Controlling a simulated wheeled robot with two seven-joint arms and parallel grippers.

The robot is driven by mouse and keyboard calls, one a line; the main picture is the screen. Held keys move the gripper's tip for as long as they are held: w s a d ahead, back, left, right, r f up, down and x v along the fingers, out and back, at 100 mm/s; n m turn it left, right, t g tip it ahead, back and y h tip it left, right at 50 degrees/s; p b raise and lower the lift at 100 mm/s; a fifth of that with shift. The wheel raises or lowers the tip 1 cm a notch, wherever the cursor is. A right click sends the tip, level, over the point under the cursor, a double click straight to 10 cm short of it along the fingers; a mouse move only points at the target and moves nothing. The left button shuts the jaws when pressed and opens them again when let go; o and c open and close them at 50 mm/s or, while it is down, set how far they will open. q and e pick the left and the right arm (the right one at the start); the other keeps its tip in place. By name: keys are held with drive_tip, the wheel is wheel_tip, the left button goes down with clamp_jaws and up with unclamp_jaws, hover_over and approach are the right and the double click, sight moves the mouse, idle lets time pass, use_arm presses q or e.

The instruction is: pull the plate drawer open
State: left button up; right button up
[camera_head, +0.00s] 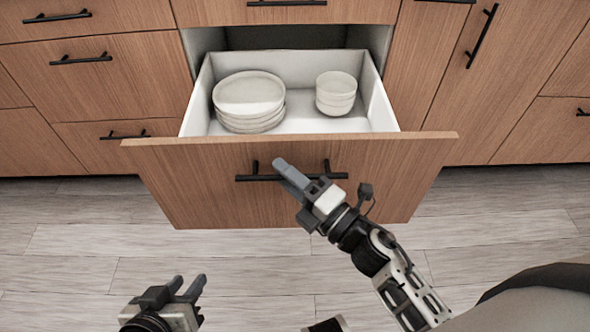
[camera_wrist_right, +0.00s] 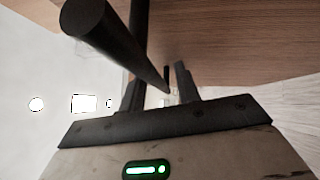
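The plate drawer (camera_head: 215,185) is a wood-fronted drawer standing well out from the cabinet. Its white inside shows a stack of plates (camera_head: 249,95) on the left and stacked bowls (camera_head: 336,92) on the right. Its black bar handle (camera_head: 258,178) crosses the front and also shows in the right wrist view (camera_wrist_right: 95,27). My right gripper (camera_head: 290,174) is at the middle of the handle, with the bar running between its closely spaced fingers (camera_wrist_right: 160,92), which look shut on it. My left gripper (camera_head: 188,288) is open and empty, low over the floor, apart from the drawer.
Closed drawers with black handles (camera_head: 80,60) flank the plate drawer on the left. Closed cabinet fronts (camera_head: 500,75) stand on the right, and a closed drawer (camera_head: 290,10) is above. The grey plank floor (camera_head: 90,235) in front is clear.

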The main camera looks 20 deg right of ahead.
drive_tip(key=shift+s+d+f, duration=0.1)
drive_tip(key=shift+s+d, duration=0.05)
drive_tip(key=shift+s, duration=0.15)
drive_tip(key=v, duration=1.5)
drive_tip(key=shift+b, duration=0.4)
drive_tip(key=shift+s+d, duration=0.1)
drive_tip(key=shift+s, duration=0.05)
